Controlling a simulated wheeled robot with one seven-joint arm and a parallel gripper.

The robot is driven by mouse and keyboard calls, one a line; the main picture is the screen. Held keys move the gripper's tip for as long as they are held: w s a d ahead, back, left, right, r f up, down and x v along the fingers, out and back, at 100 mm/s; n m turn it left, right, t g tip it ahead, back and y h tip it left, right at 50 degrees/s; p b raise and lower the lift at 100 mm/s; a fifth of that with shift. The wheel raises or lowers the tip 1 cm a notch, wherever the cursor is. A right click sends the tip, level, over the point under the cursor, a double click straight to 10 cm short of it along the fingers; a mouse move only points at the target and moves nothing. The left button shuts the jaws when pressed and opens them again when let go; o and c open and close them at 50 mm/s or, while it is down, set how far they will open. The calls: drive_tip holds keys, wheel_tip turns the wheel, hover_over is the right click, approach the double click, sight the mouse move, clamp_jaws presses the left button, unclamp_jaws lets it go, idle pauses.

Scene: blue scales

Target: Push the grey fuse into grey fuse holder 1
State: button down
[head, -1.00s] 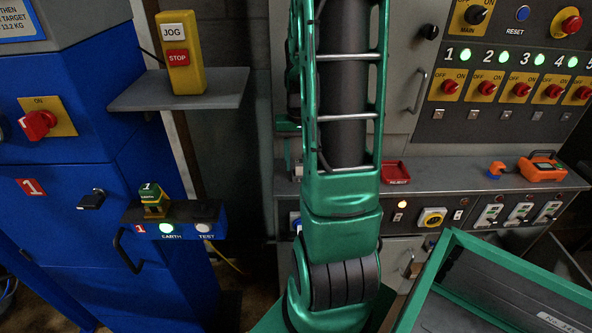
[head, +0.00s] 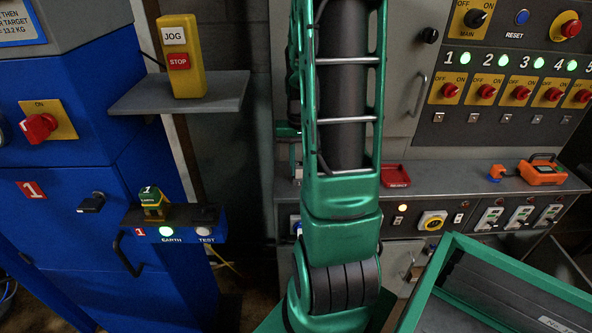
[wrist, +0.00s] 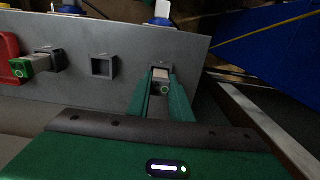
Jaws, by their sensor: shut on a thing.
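In the wrist view my gripper (wrist: 160,88) has its two green fingers closed on a small pale grey fuse (wrist: 160,74). The fuse's far end is at a square grey holder (wrist: 161,67) in the grey bench panel; how deep it sits in it I cannot tell. To its left is an empty square holder (wrist: 103,66). Further left a fuse with a green end (wrist: 22,65) lies in or at another holder (wrist: 58,57). I cannot read the holders' numbers. In the head view my arm hides the gripper and the fuse.
A red reject tray (head: 395,175) and an orange tool (head: 541,171) are on the grey bench (head: 450,173). A blue cabinet (head: 80,230) stands at left, with a yellow jog box (head: 181,55) on a shelf. A green-rimmed tray (head: 447,245) is at lower right.

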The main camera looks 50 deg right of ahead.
wheel_tip(320, 180, up, 10)
drive_tip(key=shift+f, duration=0.1)
idle(0.6)
